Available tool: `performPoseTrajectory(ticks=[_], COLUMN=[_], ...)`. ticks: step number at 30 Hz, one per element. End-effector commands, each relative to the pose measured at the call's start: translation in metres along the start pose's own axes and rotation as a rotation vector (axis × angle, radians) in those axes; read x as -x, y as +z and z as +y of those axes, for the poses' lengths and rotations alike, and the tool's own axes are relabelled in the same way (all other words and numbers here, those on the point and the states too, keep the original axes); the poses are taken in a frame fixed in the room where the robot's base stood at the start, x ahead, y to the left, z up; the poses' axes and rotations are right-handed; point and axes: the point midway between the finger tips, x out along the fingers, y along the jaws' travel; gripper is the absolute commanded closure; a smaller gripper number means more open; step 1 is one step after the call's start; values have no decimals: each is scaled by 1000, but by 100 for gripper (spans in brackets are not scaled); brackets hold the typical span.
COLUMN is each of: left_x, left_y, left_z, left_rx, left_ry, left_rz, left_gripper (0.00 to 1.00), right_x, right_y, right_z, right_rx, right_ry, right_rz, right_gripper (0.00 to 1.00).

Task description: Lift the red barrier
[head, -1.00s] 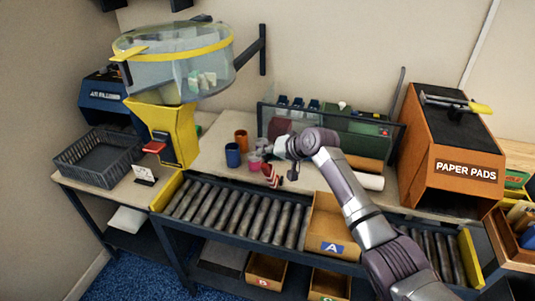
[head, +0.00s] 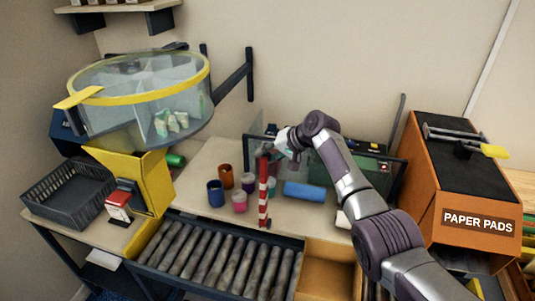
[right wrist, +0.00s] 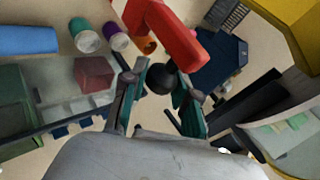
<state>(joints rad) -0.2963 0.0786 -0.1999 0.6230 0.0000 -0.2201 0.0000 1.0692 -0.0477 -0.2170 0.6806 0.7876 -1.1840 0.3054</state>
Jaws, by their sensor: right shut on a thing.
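The red barrier (head: 263,195) is a red and white striped bar standing nearly upright behind the roller conveyor in the head view. Its foot is by the conveyor's far edge. In the right wrist view the red end of the barrier (right wrist: 172,32) is close to my fingers, with a dark round knob between them. My right gripper (head: 270,153) is at the barrier's top end, and its fingers (right wrist: 160,82) are shut on it. The exact contact is small and partly hidden in the head view. My left gripper is not in view.
The roller conveyor (head: 215,262) runs along the front, with an open carton (head: 325,277) on its right part. The yellow-rimmed hopper (head: 140,90) stands left; the orange paper pads box (head: 455,190) stands right.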

Motion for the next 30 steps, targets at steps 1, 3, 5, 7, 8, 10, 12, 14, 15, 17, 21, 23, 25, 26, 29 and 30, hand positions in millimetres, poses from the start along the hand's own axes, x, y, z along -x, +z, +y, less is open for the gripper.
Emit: performPoseTrajectory(ticks=[1, 3, 5, 7, 8, 10, 12, 14, 15, 17, 21, 23, 25, 26, 29, 30], left_x=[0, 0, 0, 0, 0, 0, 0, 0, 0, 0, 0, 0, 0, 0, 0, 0], left_y=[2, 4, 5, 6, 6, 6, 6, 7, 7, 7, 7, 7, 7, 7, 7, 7], left_z=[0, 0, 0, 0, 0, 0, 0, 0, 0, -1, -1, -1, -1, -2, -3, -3], left_rx=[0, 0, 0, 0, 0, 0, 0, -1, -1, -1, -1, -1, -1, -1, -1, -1], left_ry=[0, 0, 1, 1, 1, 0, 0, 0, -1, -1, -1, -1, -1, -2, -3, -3], left_rz=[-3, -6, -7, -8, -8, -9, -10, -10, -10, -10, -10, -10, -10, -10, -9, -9], left_gripper=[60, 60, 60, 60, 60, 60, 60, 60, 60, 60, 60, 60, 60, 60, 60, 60], right_x=[-2, -2, -2, -2, -2, -2, -2, -2, -2, -2, -2, -1, -1, -1, 1, 3], right_y=[1, 1, 2, 2, 2, 2, 2, 2, 2, 2, 1, 1, 1, 1, 0, 0], right_z=[4, 4, 5, 5, 5, 6, 6, 6, 6, 6, 4, 3, 3, 2, 2, 2], right_rx=[0, 0, -1, -1, -1, -2, -2, -2, -3, -3, -2, -2, -1, -1, -1, -2], right_ry=[7, 7, 8, 8, 8, 9, 9, 9, 9, 9, 6, 5, 4, 4, 3, 3], right_rz=[-2, -2, -2, -2, -2, -3, -3, -4, -4, -4, -3, -2, -2, -2, -1, -1], right_gripper=[100, 100, 100, 100, 100, 100, 100, 70, 63, 53, 45, 45, 45, 45, 45, 45])
